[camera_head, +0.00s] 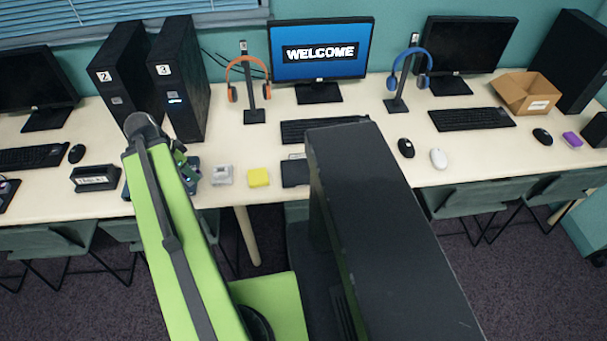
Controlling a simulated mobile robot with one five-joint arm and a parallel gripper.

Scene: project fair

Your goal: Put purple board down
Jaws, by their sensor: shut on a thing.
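My green arm reaches up the left side of the head view, and its far end is over the table. My gripper (184,163) is partly hidden behind this arm. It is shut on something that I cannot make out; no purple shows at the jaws. Dark greenish parts show just beside the arm, near the table top. A small purple block (572,139) lies at the table's far right, well away from my gripper. I cannot tell whether it is a board.
A grey block (222,175), a yellow block (258,178) and a black nameplate (95,178) are near the arm's end. Two numbered black towers (178,85) stand behind. A large black box shape covers the lower middle. Chairs (45,240) line the table (330,176).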

